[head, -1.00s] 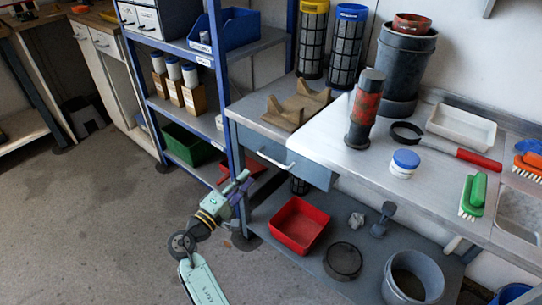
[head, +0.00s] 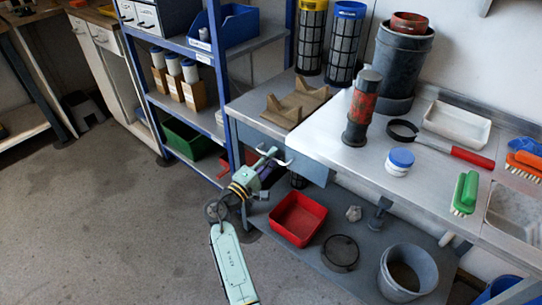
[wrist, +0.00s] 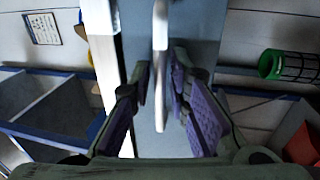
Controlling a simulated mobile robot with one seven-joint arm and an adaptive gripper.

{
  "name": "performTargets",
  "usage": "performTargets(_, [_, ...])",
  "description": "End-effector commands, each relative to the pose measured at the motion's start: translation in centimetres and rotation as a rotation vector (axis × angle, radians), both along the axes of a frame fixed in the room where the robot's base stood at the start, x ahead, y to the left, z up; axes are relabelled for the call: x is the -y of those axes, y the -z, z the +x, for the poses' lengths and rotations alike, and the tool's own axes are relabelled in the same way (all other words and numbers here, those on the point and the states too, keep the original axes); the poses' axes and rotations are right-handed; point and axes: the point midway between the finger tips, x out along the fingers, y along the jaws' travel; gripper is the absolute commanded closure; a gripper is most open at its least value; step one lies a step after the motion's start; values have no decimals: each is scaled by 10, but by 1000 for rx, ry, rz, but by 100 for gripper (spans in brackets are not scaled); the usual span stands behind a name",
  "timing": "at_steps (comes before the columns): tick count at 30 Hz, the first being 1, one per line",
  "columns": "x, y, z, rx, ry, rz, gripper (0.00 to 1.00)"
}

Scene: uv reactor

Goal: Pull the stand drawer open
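The stand drawer (head: 312,169) is a grey-blue front under the left end of the steel bench and looks closed. Its pale bar handle (head: 287,159) is partly hidden by my gripper (head: 268,162) in the head view. In the wrist view, the handle (wrist: 160,50) runs between the two purple-padded fingers of my gripper (wrist: 161,78), with the drawer front (wrist: 200,25) behind it. The fingers are open, one on each side of the handle, with gaps visible between pads and bar.
The blue shelf rack (head: 219,75) stands close to the left of the drawer. A red tray (head: 298,219) and a grey bucket (head: 408,270) sit on the lower shelf. A brown cradle (head: 296,103) lies on top above the drawer. The floor in front (head: 110,220) is clear.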

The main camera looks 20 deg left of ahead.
Motion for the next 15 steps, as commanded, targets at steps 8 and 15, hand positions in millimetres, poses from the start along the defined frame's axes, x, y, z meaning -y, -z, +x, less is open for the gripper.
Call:
performTargets(8, [0,0,0,0,0,0,90])
performTargets(15, [0,0,0,0,-1,0,100])
